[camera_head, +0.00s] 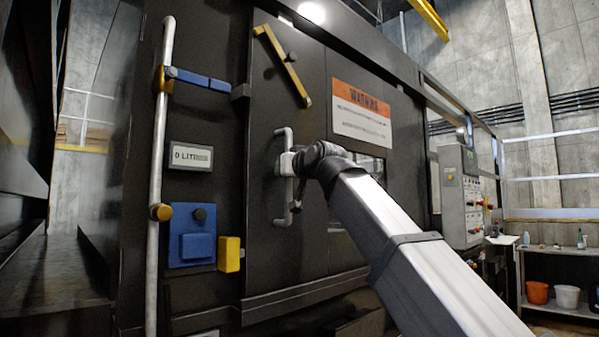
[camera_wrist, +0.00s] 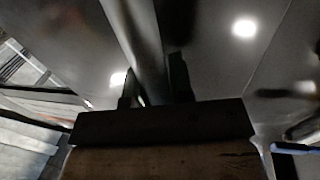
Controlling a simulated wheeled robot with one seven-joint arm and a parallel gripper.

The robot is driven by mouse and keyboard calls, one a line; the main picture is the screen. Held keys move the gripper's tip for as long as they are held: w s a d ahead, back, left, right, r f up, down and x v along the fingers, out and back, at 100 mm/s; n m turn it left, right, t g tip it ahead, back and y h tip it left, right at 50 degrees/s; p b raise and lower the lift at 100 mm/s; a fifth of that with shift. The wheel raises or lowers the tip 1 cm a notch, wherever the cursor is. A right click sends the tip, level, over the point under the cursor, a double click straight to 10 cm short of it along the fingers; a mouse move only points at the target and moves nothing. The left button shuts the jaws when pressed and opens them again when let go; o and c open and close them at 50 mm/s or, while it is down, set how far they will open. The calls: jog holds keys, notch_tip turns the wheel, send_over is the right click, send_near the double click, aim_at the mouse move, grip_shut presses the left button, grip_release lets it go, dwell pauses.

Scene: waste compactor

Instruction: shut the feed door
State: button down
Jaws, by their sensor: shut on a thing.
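The feed door (camera_head: 270,250) is a dark upright panel in the head view, with a vertical grey pull handle (camera_head: 282,212) on it. I cannot tell for sure whether the door sits fully flush in its frame. My gripper (camera_head: 288,163) is at the upper part of this handle and shut on it; my wrist partly hides the handle there. In the wrist view the handle (camera_wrist: 138,40) runs up from between the two dark fingers of my gripper (camera_wrist: 154,88). A tilted yellow latch bar (camera_head: 283,65) is above the handle.
A white vertical rod (camera_head: 155,240) with yellow and blue fittings stands left of the door. A blue box (camera_head: 190,247) and a yellow block (camera_head: 229,254) are low beside it. A warning sign (camera_head: 361,113) and a grey control box (camera_head: 460,195) are to the right.

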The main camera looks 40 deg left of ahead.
jog(key=shift+s, duration=0.4)
jog(key=c, duration=1)
grip_release()
jog(key=shift+s, duration=0.15)
jog(key=v, duration=1)
jog(key=shift+d, duration=0.35)
